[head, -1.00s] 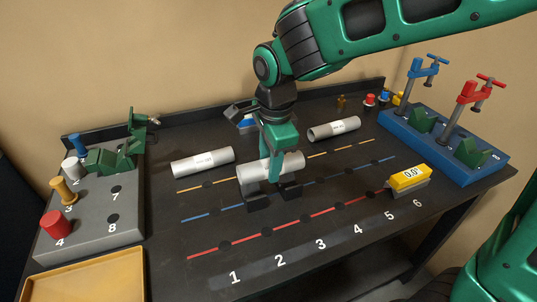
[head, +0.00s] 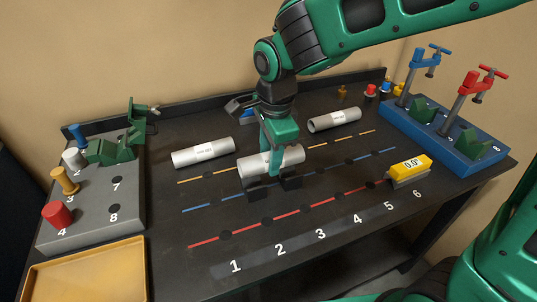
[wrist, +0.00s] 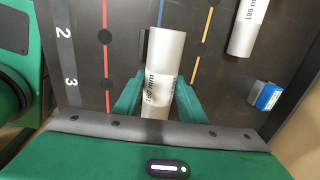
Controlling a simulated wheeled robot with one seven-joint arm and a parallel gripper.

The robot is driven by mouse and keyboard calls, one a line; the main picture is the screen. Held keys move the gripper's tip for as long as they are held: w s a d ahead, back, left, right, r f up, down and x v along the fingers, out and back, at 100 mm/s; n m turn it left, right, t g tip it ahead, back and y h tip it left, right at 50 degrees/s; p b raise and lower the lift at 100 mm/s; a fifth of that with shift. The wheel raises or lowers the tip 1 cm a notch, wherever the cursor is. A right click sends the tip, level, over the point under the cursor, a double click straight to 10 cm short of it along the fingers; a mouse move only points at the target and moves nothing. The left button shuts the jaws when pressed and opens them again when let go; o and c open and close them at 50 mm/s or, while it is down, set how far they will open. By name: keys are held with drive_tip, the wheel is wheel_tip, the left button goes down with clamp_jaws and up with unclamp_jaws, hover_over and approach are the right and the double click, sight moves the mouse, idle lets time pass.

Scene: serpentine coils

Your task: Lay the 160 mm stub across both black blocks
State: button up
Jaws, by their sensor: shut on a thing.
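The 160 mm stub (head: 258,166) is a light grey pipe. The left black block (head: 256,189) and the right black block (head: 291,181) stand side by side at the stub's near lower side. The stub spans above and behind their visible faces; I cannot tell whether it touches them.
Another pipe (head: 203,153) lies to the left, and a third (head: 333,120) lies behind to the right. A yellow 0.0° gauge (head: 410,166) sits at the right, before the blue clamp base (head: 445,140). A grey peg block (head: 95,215) and yellow tray (head: 85,270) are left. The front bench is clear.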

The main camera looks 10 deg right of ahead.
drive_tip(key=shift+f, duration=0.25)
drive_tip(key=shift+f, duration=1)
drive_tip(key=shift+f, duration=0.65)
drive_tip(key=o, duration=1.4)
drive_tip(key=shift+o, duration=0.2)
